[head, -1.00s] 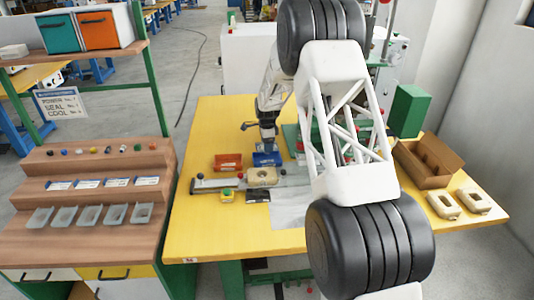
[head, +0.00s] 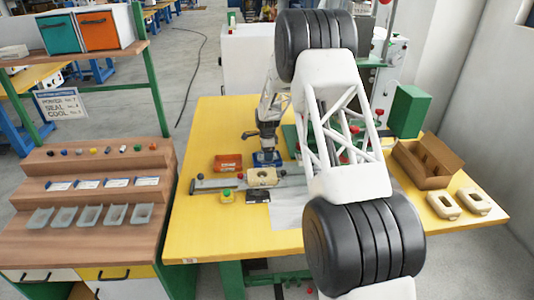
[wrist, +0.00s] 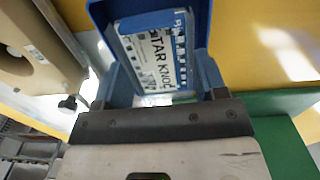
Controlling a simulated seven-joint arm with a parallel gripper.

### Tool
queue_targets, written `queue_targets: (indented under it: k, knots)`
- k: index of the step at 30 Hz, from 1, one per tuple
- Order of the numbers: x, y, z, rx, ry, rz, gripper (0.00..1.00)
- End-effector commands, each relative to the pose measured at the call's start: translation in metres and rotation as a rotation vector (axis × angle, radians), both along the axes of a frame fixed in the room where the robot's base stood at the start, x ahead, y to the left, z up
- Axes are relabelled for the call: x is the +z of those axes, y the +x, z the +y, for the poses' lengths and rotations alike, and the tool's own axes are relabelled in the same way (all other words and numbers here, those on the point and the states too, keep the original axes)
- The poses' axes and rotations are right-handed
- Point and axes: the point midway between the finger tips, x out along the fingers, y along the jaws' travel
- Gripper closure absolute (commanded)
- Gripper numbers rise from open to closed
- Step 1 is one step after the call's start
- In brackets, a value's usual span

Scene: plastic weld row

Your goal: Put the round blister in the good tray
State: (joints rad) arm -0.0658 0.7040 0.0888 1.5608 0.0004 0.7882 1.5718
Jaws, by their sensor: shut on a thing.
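My gripper (head: 266,150) points down at the blue tray (head: 267,160) at the back middle of the yellow table. In the wrist view, my gripper (wrist: 160,84) is shut on a blister pack with a printed card (wrist: 155,48) reading "STAR KNO…". The pack lies between the fingers and over or within the blue tray, whose blue wall (wrist: 97,12) shows around it. I cannot tell whether the pack touches the tray floor. The blister's round shape is not clear, and the pack is too small to make out in the head view.
An orange-red tray (head: 228,162) stands left of the blue one. A sealing fixture with a beige nest (head: 262,177) is in front. A cardboard box (head: 424,163) and two beige nests (head: 443,205) sit at the right. The table's left front is clear.

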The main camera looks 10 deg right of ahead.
Motion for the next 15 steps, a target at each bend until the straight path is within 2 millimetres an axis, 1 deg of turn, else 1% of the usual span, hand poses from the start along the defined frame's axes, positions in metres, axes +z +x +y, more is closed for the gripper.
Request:
queue_targets:
  k: [10, 11, 15]
  knots:
    - [-0.0024, 0.0002, 0.0, 0.0, 0.0, 0.0, 0.5]
    - [-0.0022, 0.0002, 0.0, 0.0, 0.0, 0.0, 0.32]
    - [-0.0022, 0.0002, 0.0, 0.0, 0.0, 0.0, 0.1]
